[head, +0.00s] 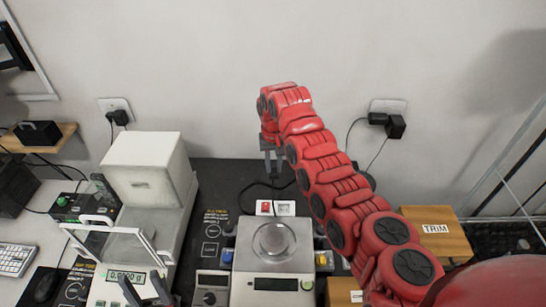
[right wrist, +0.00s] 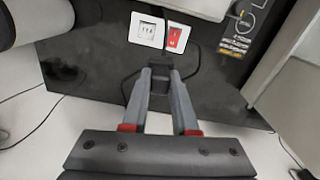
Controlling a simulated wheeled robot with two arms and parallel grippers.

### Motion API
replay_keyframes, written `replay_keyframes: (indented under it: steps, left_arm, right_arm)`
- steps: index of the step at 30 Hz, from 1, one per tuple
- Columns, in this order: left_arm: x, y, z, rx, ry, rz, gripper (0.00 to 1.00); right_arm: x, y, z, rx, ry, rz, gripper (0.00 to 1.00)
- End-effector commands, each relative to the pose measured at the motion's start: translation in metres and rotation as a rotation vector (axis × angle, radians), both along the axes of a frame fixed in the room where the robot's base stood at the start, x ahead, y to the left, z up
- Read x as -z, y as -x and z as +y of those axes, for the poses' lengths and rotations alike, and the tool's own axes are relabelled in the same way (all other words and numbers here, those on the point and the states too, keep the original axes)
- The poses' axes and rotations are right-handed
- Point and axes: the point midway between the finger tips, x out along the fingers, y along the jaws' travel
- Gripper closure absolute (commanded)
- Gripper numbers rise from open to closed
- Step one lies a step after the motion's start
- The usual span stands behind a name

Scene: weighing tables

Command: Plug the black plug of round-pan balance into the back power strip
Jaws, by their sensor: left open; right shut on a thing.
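The round-pan balance (head: 273,240) stands on the dark table with its display facing me. Just behind it are the power strip's white socket plate (head: 285,208) and its red switch (head: 264,207). In the right wrist view the socket plate (right wrist: 150,28) and red switch (right wrist: 177,37) lie just beyond my fingertips. My right gripper (head: 271,158) is shut behind the balance. In the wrist view its fingers (right wrist: 161,78) hold the black plug (right wrist: 160,66), apart from the socket plate. My left gripper (head: 146,291) is open and empty at the lower left.
A white boxy balance (head: 143,180) stands on the left. A wooden TRIM box (head: 437,228) is at the right. Wall outlets (head: 115,108) with black plugs are at the left and right. A black cord (head: 258,184) loops on the table behind the round-pan balance.

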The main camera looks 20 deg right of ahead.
Motion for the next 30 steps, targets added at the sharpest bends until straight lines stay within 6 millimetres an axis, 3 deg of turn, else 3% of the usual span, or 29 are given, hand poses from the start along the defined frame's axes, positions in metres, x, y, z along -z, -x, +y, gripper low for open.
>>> replay_keyframes:
  steps: [5, 15, 30]
  left_arm:
    - [-0.016, 0.000, 0.000, 0.000, 0.000, 0.000, 0.50]
    - [-0.041, 0.000, 0.000, 0.000, 0.000, 0.000, 0.50]
    - [-0.038, 0.000, 0.000, 0.000, 0.000, 0.000, 0.50]
  right_arm:
    - [0.017, 0.005, -0.004, 0.035, -0.001, 0.005, 1.00]
    - [0.070, 0.024, -0.018, 0.116, -0.001, 0.001, 1.00]
    - [0.100, 0.031, -0.024, 0.135, 0.001, 0.000, 1.00]
